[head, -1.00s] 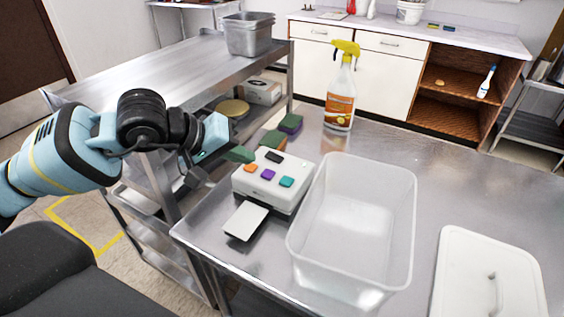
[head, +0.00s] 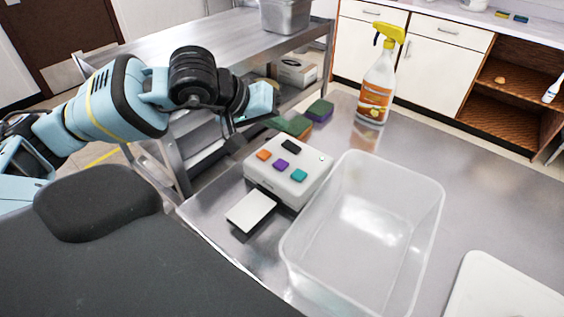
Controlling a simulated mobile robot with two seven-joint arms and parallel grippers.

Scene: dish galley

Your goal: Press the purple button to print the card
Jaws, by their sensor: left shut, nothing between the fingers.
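The purple button (head: 281,165) sits on top of a white box (head: 314,187), between an orange button (head: 264,155) and a teal button (head: 299,175). A black button (head: 291,146) is behind them. A flat white piece (head: 251,209) with a dark edge lies at the front of the box; I cannot tell whether it is a card or a tray. My left gripper (head: 232,138) is behind and left of the box in the picture, apart from the buttons. It is shut and empty, its fingertips hard to make out. My right gripper is out of view.
An empty clear bin (head: 421,238) stands close right of the box. Green and purple sponges (head: 319,110) lie behind the box. A spray bottle (head: 377,82) stands farther back. A white lid (head: 505,292) lies front right. A steel shelf cart (head: 160,45) stands behind my left arm.

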